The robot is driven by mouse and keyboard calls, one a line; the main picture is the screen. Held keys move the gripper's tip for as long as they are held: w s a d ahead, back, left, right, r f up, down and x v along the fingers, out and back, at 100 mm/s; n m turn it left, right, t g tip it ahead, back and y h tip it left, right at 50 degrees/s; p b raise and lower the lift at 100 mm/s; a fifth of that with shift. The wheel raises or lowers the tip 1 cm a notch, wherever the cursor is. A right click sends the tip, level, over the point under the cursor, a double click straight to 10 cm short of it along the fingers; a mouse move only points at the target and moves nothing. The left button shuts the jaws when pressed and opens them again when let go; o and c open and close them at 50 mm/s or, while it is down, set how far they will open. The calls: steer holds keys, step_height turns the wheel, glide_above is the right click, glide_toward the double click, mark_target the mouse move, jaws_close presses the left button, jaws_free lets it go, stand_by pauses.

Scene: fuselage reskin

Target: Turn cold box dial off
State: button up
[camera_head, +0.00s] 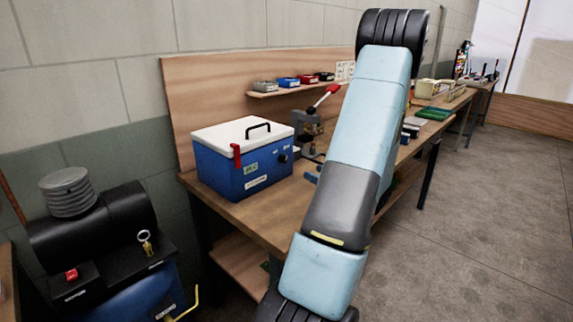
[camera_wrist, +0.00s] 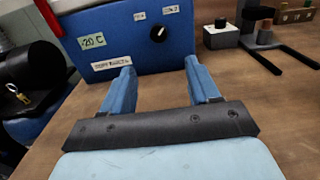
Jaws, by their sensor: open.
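The cold box (camera_head: 235,172) is blue with a white lid, a black handle and a red latch, and stands on the workbench at the left. Its front shows close in the wrist view (camera_wrist: 118,45), with a "-20 C" label. The dial (camera_wrist: 158,34) is a round black knob with a white mark, on the right part of that front; it also shows small in the head view (camera_head: 283,158). My gripper (camera_wrist: 160,68) is open and empty, its two blue fingers pointing at the box front, below the dial and apart from it.
The wooden workbench (camera_head: 262,213) has bare top right of the box. A press with a red-tipped lever (camera_head: 305,122) stands behind it. A black compressor (camera_head: 90,228) stands at the left. In the wrist view, a grey block with a dark knob (camera_wrist: 221,35) sits right of the box.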

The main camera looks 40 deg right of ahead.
mark_target(285, 161)
steer(key=w, duration=0.8)
steer(key=w+a, duration=0.1)
steer(key=w, duration=0.4)
steer(key=shift+a, duration=0.1)
steer(key=shift+c, duration=0.2)
